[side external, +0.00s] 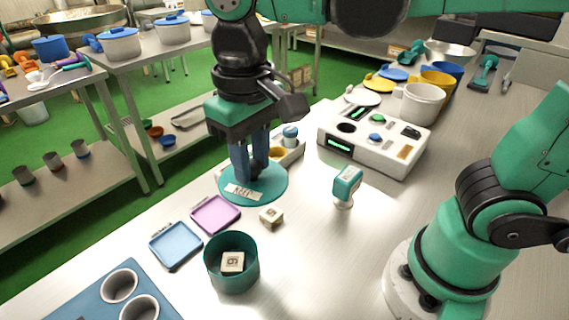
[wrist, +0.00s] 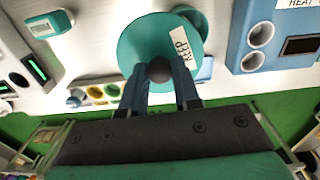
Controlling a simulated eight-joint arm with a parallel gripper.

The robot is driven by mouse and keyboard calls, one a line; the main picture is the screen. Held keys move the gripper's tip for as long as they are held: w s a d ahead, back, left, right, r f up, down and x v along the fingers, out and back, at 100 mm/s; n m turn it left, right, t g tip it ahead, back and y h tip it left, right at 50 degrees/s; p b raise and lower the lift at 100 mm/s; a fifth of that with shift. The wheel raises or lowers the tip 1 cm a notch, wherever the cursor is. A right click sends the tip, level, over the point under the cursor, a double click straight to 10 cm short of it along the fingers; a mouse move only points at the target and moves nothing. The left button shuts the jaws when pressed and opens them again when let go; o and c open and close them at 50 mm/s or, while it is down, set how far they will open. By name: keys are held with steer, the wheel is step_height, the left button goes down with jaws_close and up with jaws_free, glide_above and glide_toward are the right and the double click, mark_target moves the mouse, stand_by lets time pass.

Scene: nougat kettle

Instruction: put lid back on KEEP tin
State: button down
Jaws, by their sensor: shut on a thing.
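The KEEP lid (side external: 268,190) is a round teal disc with a white label and a dark knob. My gripper (side external: 252,168) is shut on that knob, with the lid level under the fingers. The lid also fills the middle of the wrist view (wrist: 138,42), with the knob (wrist: 160,71) between my fingertips (wrist: 161,84). The open teal tin (side external: 231,279) stands on the steel table, nearer the side camera than the lid, with a pale numbered cube (side external: 232,261) inside. In the wrist view the lid partly hides the tin (wrist: 198,22).
A pale cube (side external: 271,216) lies beside the tin. A purple tray (side external: 215,215) and a blue tray (side external: 175,245) lie left of it. A blue cup holder (side external: 92,296) is at the front left. A teal-and-white stamp-like tool (side external: 347,185) and a white console (side external: 375,145) stand right.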

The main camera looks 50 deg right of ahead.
steer(key=shift+w+a+f+n, duration=0.25)
steer(key=shift+a+f+n, duration=0.35)
steer(key=shift+f, duration=1.15)
steer(key=shift+w+a+f+n, duration=0.25)
steer(key=shift+a+f, duration=0.65)
steer(key=shift+f, duration=0.9)
steer(key=shift+w+a+f+n, duration=0.25)
steer(key=shift+a+f+n, duration=0.35)
steer(key=shift+f, duration=1.15)
steer(key=shift+a+f, duration=0.15)
steer(key=shift+f, duration=0.2)
jaws_free()
steer(key=shift+r, duration=0.1)
step_height(320, 180, up, 7)
